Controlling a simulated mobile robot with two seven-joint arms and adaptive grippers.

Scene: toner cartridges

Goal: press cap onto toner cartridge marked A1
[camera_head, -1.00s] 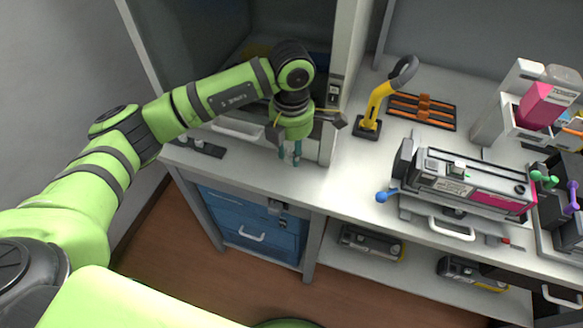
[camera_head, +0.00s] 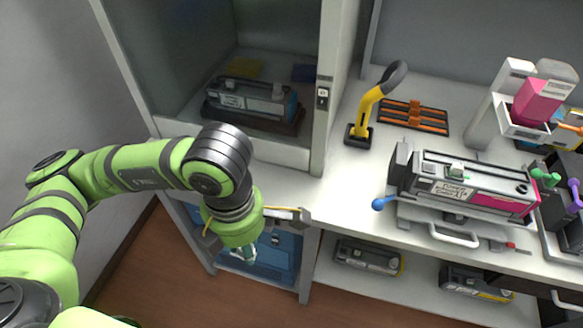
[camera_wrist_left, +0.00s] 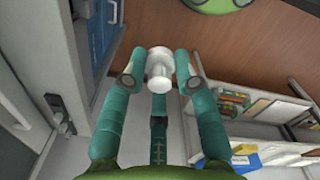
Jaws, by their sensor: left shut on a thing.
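My left gripper (camera_head: 246,254) is in front of the bench, above the blue drawers. In the left wrist view its teal fingers (camera_wrist_left: 158,80) are shut on a small white cap (camera_wrist_left: 158,66), a flanged, knob-like piece. A grey toner cartridge with a magenta side (camera_head: 475,187) lies in a holder on the bench at the right. It has a white label whose writing is too small to read surely. The gripper is well to the left of this cartridge and apart from it. My right gripper is not in view.
Another cartridge (camera_head: 252,98) sits inside the open cabinet. A yellow-handled lever (camera_head: 368,103) stands beside an orange-slotted rack (camera_head: 414,116). A blue-knobbed lever (camera_head: 378,204) sticks out from the holder. More cartridges (camera_head: 368,256) lie on the lower shelf. The bench front between cabinet and holder is clear.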

